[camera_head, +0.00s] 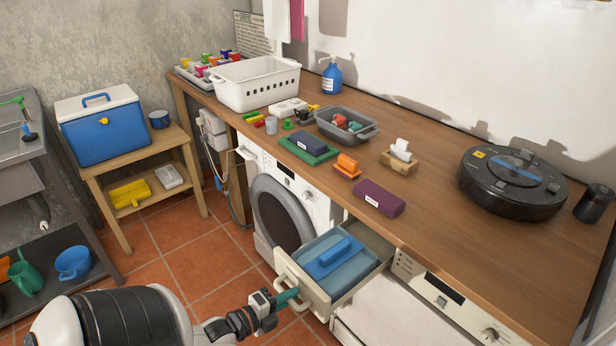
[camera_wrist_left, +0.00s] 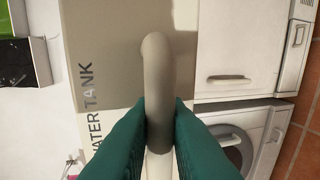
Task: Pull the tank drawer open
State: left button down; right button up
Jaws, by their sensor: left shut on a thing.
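The tank drawer (camera_head: 287,268) is a cream drawer under the wooden counter, beside the front-loading washer. It stands pulled out, and a blue tank with a raised grip (camera_head: 345,262) lies inside it. My left gripper (camera_head: 291,297) is at the drawer's front panel. In the left wrist view its green fingers (camera_wrist_left: 160,118) are shut around the drawer's pale handle (camera_wrist_left: 155,65). The panel there bears the words "WATER TANK" (camera_wrist_left: 88,105). My right gripper is not in view.
The washer (camera_head: 285,210) stands left of the drawer, and another white appliance (camera_head: 445,290) is at its right. The counter (camera_head: 440,215) above holds a white basket (camera_head: 255,88), a grey tub (camera_head: 347,128) and a round black robot vacuum (camera_head: 512,185). Tiled floor (camera_head: 190,240) is clear at left.

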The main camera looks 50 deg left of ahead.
pick_arm(q)
jog(key=shift+f+p+v, duration=0.2)
jog(key=shift+p+v, duration=0.1)
jog(key=shift+v, duration=0.8)
jog(key=shift+f+p+v, duration=0.25)
jog(key=shift+v, duration=0.85)
jog(key=shift+s, duration=0.1)
jog(key=c, duration=1.7)
grip_release()
jog(key=shift+c, duration=0.2)
jog(key=d+b+v, duration=0.1)
jog(key=v, duration=1.1)
jog(key=shift+a, duration=0.45)
